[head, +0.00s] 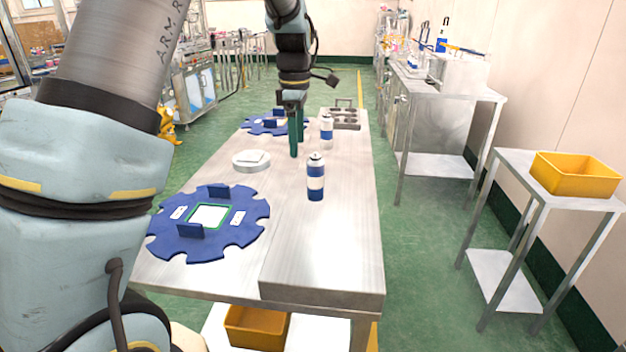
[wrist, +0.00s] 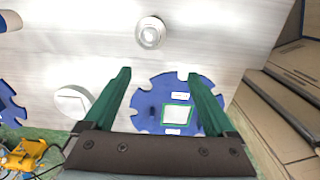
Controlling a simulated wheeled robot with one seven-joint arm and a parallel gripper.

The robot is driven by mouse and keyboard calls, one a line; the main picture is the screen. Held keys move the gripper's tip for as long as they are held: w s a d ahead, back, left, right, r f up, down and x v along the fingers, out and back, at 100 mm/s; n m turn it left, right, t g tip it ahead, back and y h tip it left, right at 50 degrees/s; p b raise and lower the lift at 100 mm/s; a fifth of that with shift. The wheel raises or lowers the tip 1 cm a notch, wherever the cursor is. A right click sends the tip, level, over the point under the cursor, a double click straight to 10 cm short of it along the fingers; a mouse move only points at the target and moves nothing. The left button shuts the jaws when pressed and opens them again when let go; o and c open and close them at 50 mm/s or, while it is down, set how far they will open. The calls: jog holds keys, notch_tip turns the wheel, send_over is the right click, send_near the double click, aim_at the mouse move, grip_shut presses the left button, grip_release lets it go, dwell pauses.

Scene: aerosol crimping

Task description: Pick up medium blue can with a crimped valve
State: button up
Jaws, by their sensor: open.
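Two blue-and-white cans stand upright on the steel table (head: 330,255). The nearer can (head: 316,180) has a grey top with a small dark piece in its middle; from above, its round top (wrist: 150,33) shows in the wrist view. The farther can (head: 326,130) is partly cut off at the upper left of the wrist view (wrist: 9,21). I cannot tell for sure which top has a crimped valve. My gripper (head: 296,145), with green fingers, points down over the table behind the nearer can. In the wrist view its fingers (wrist: 158,73) are apart, with no can between them.
A notched blue disc (head: 255,200) lies at the table's near left, another (head: 262,128) at the far left. A white round piece (head: 251,160) lies between them. The near right of the table is clear.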

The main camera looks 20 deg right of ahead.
aim_at(316, 172)
jog(key=d, duration=0.2)
jog(key=d+n, duration=0.1)
jog(key=shift+s+d+r, duration=0.2)
jog(key=shift+d+r, duration=0.05)
jog(key=shift+d, duration=0.05)
jog(key=f, duration=0.3)
jog(key=f+p, duration=0.1)
jog(key=shift+s+d+f, duration=0.1)
jog(key=shift+d+f, duration=0.15)
jog(key=shift+d+f+p, duration=0.15)
jog(key=shift+f+p, duration=0.95)
jog(key=shift+f, duration=2)
grip_shut()
jog(key=shift+r, duration=0.1)
